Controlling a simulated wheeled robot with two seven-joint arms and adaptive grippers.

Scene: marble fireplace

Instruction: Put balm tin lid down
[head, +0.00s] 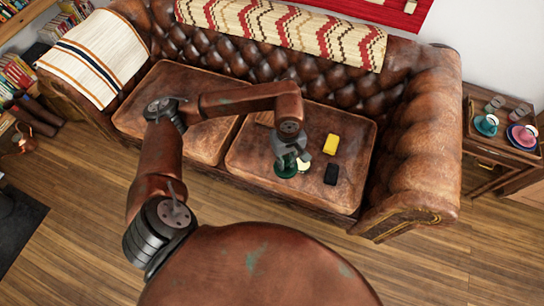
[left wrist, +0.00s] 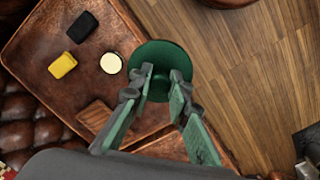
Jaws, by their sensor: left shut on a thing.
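The balm tin lid is a round dark green disc (left wrist: 160,55) between my left gripper's fingertips. In the head view part of the green lid (head: 286,170) shows below the gripper. My left gripper (head: 288,155) is shut on it, over the front part of the right leather seat cushion. The fingers also show in the left wrist view (left wrist: 160,88). I cannot tell whether the lid touches the cushion. A small round cream-topped thing (left wrist: 111,63), perhaps the open balm tin, lies on the cushion beside the lid. It is partly visible in the head view (head: 303,165). My right gripper is not in view.
A yellow block (head: 331,144) and a black block (head: 331,174) lie on the right seat cushion (head: 345,195). A flat brown wooden piece (left wrist: 94,115) lies there too. The cushion's front edge drops to the wooden floor (head: 430,265). A side table (head: 490,160) with cups stands at right.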

